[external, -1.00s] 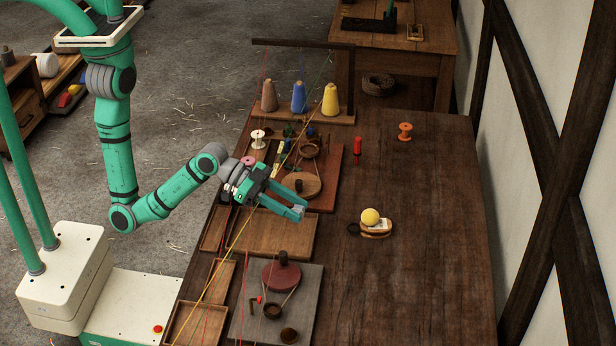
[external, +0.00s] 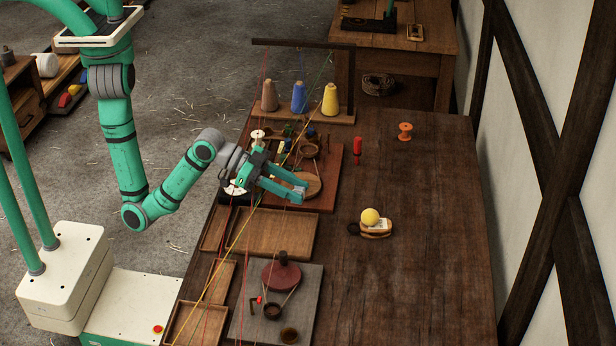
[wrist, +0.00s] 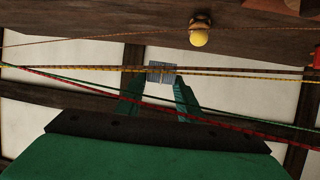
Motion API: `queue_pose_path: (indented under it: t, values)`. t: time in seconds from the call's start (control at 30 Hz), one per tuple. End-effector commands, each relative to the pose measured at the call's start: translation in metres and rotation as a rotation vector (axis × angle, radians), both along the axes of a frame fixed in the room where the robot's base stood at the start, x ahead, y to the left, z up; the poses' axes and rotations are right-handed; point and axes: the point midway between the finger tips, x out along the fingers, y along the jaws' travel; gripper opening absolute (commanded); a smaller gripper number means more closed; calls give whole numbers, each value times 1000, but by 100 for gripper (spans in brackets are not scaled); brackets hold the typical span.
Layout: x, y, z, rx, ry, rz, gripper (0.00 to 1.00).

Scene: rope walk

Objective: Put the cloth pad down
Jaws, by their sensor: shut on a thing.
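The cloth pad (wrist: 161,73) is a small grey-blue piece between the fingertips of my gripper (wrist: 157,83) in the wrist view. My gripper is shut on it. In the external view my gripper (external: 298,190) is stretched out over the left part of the workbench, near a round wooden disc (external: 301,184) on a reddish-brown board. The pad is too small there to tell apart clearly from the fingertips. My gripper appears to be above the bench top.
Red, yellow and green strands (wrist: 90,70) cross in front of the wrist camera. A frame with cones of yarn (external: 299,97) stands behind. A yellow ball (external: 370,216) rests on a small wooden holder. The right side of the bench (external: 430,270) is clear.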

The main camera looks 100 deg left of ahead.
Motion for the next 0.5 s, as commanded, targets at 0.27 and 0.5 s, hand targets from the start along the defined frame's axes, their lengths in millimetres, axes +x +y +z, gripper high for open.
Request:
queue_pose_path:
  t: [0.27,0.5]
  values:
    - [-17,14,-14,6,1,43,13]
    - [-42,20,-39,6,3,78,13]
